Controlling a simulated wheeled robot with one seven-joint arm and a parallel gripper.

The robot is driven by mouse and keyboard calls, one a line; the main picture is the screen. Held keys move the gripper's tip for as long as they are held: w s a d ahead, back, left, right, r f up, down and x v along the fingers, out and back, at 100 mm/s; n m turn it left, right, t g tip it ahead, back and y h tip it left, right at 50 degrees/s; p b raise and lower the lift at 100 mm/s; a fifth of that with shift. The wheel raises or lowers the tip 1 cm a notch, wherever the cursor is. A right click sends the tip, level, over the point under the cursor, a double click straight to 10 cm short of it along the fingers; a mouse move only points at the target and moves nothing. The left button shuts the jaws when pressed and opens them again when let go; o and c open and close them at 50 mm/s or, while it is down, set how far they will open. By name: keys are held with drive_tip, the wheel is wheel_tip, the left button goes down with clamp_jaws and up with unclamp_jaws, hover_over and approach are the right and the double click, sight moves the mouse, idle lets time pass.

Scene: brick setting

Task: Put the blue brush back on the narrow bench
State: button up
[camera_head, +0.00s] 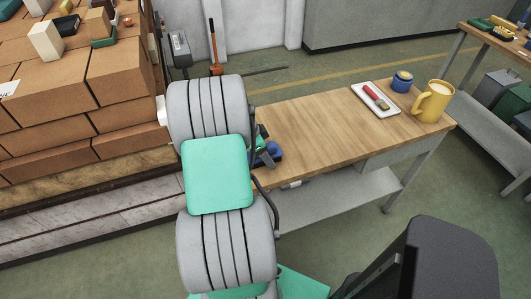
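The narrow bench (330,130) has a wooden top and runs from behind my arm to the right. A dark blue thing (272,153), perhaps the blue brush, shows just right of my arm at the bench's near left end. My arm hides part of it, and I cannot tell whether it rests on the bench or is held. My gripper (262,145) is mostly hidden behind my arm, close to this blue thing. Its fingers do not show clearly, so I cannot tell whether it is open or shut.
On the bench's right end are a white tray (386,111) with a red-handled item (376,96), a blue jar (402,82) and a yellow mug (433,102). The bench's middle is clear. Stacked bricks (60,105) stand left. Another table (500,40) stands far right.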

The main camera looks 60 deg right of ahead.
drive_tip(key=b+v, duration=0.1)
drive_tip(key=v, duration=1.1)
drive_tip(key=shift+r, duration=0.1)
drive_tip(key=w+a+r+n+t, duration=0.2)
drive_tip(key=w+a+n, duration=0.4)
drive_tip(key=a, duration=0.2)
drive_tip(key=w+a+r+n+t, duration=0.2)
drive_tip(key=w+a+n, duration=0.3)
drive_tip(key=a, duration=0.3)
drive_tip(key=a+n+t+y, duration=0.2)
drive_tip(key=a+n, duration=1.4)
drive_tip(key=a, duration=0.8)
drive_tip(key=shift+s+a+t+y, duration=0.35)
drive_tip(key=shift+s+y, duration=0.15)
drive_tip(key=shift+y, duration=0.1)
drive_tip(key=shift+f, duration=0.1)
